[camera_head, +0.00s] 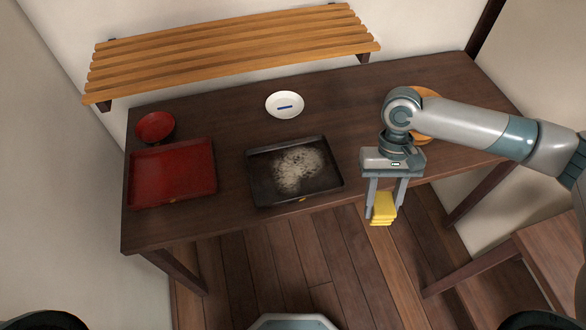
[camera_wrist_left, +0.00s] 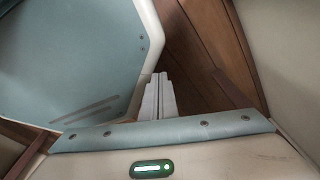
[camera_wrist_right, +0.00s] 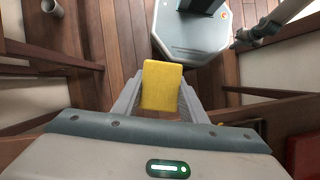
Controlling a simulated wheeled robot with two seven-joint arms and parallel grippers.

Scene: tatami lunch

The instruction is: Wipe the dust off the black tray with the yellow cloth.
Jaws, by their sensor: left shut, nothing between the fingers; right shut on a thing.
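The black tray (camera_head: 262,185) lies on the dark wooden table, with a pale grey patch of dust (camera_head: 299,168) over its middle and right part. The yellow cloth (camera_head: 383,209) is a folded pad held between the fingers of my right gripper (camera_head: 383,205), in front of the table's front edge and right of the tray. The cloth also shows in the right wrist view (camera_wrist_right: 161,86). It is apart from the tray. My left gripper (camera_wrist_left: 157,97) shows only in the left wrist view, shut and empty, away from the tray.
A red tray (camera_head: 172,172) and a red bowl (camera_head: 156,126) are at the table's left. A white plate (camera_head: 285,98) with a blue item stands behind the black tray. An orange round thing (camera_head: 428,92) is partly hidden behind my right arm. A slatted shelf (camera_head: 230,48) hangs above the back.

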